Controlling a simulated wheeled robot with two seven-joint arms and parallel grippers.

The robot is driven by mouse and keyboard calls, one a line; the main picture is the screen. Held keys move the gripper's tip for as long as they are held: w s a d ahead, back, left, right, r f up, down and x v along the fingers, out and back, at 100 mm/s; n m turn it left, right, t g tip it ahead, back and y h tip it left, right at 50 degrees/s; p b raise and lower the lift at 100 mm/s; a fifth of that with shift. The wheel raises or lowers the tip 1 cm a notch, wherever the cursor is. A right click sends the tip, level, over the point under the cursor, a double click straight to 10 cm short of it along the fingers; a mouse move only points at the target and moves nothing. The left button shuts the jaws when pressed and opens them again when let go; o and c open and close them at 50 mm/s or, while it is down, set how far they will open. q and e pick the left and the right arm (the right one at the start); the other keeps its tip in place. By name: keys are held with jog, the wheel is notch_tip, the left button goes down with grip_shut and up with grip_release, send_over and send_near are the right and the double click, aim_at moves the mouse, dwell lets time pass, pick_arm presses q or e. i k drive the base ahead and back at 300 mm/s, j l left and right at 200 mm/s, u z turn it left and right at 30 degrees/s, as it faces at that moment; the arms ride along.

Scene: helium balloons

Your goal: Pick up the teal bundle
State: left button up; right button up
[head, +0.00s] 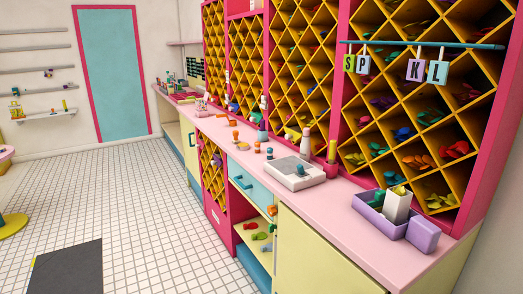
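I cannot single out one teal bundle with certainty. Small coloured bundles lie in the yellow diamond-shaped cubbies (372,108) of the pink-framed wall rack. Among them are a blue bundle (403,133) and a green one (430,115), whose exact shades are hard to tell. A purple tray (372,212) on the counter's near right end holds small green pieces. More bundles lie on an open shelf below the counter, among them a red one (250,225) and a green one (260,236). Neither of my grippers is in view.
The long pink counter (335,200) runs along the right wall. A white scale-like device (290,172) and small coloured items stand on it. Letter tags hang from a teal rod (420,44). The white tiled floor (140,215) is mostly clear, with a dark mat (68,270) at lower left.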

aim_at(270, 149)
jog(key=i+j, duration=1.5)
jog(key=i+j+z, duration=0.4)
jog(key=j, duration=0.2)
jog(key=i+j+z, duration=0.4)
jog(key=j, duration=0.35)
